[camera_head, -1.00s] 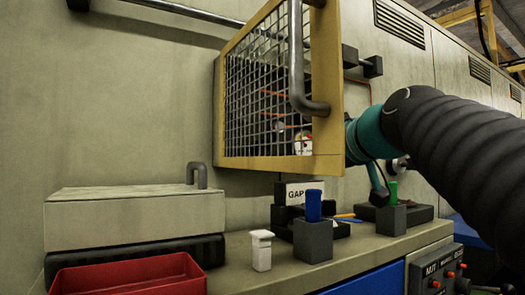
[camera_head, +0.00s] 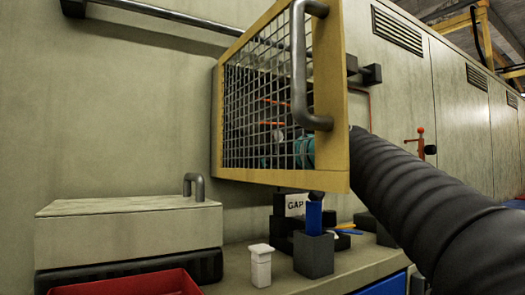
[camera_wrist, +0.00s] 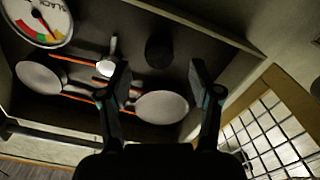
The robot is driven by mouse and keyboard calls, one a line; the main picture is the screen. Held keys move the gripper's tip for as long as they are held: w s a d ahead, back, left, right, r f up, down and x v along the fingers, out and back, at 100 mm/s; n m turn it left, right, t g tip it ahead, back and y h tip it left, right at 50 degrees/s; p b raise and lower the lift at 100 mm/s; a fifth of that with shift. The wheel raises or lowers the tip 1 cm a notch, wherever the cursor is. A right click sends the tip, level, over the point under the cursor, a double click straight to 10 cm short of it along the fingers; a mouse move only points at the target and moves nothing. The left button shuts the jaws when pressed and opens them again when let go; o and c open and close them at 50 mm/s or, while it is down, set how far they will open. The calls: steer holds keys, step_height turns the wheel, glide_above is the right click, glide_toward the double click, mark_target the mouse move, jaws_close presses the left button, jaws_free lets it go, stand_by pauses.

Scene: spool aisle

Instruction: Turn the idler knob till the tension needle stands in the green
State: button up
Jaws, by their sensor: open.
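The tension gauge (camera_wrist: 40,18) is a white round dial with coloured bands, cut by the top left of the wrist view. My gripper (camera_wrist: 160,68) is open and empty, apart from the knob as far as I can tell. In the head view my teal wrist (camera_head: 303,148) is partly behind the mesh guard, and the fingers are hidden.
Pale rollers (camera_wrist: 162,106) and orange strands (camera_wrist: 72,92) lie near the fingers. The yellow-framed mesh guard (camera_head: 336,100) stands open beside my arm. Below it, the bench holds a blue piece in a dark block (camera_head: 314,256), a white post (camera_head: 260,268) and a red tray (camera_head: 130,284).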

steer(key=shift+p+x, duration=0.7)
steer(key=shift+x, duration=1.95)
steer(key=c, duration=1.1)
